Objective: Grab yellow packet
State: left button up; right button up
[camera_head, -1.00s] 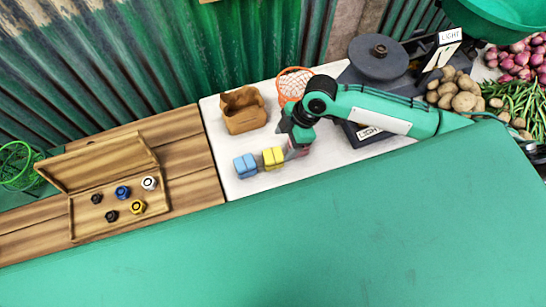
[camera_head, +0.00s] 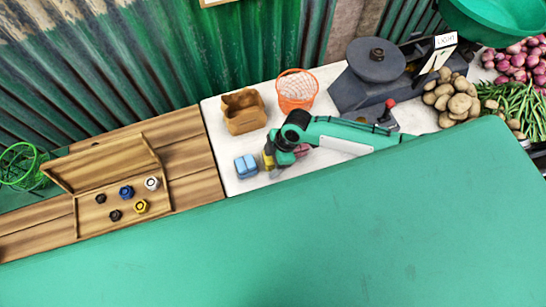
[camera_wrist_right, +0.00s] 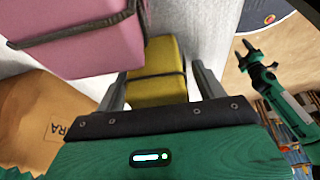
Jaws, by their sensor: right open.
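The yellow packet (camera_head: 268,159) stands on the white top beside the blue packet (camera_head: 246,166), and my right gripper (camera_head: 271,155) covers most of it in the head view. In the right wrist view the yellow packet (camera_wrist_right: 155,72), with a dark band, lies between the two fingers of my right gripper (camera_wrist_right: 160,85). The gripper is open, with one finger on each side of the packet. Contact cannot be told. A pink packet (camera_wrist_right: 80,38) is close by at upper left.
A brown paper bag (camera_head: 243,110) and an orange net basket (camera_head: 296,90) stand behind the packets. A dark scale (camera_head: 375,85) and potatoes (camera_head: 453,100) are to the right. A wooden box (camera_head: 95,210) with several knobs lies left. The green front surface (camera_head: 300,240) is clear.

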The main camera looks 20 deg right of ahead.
jog(key=c, duration=1.2)
jog(key=shift+o, duration=0.2)
jog(key=shift+r, duration=0.1)
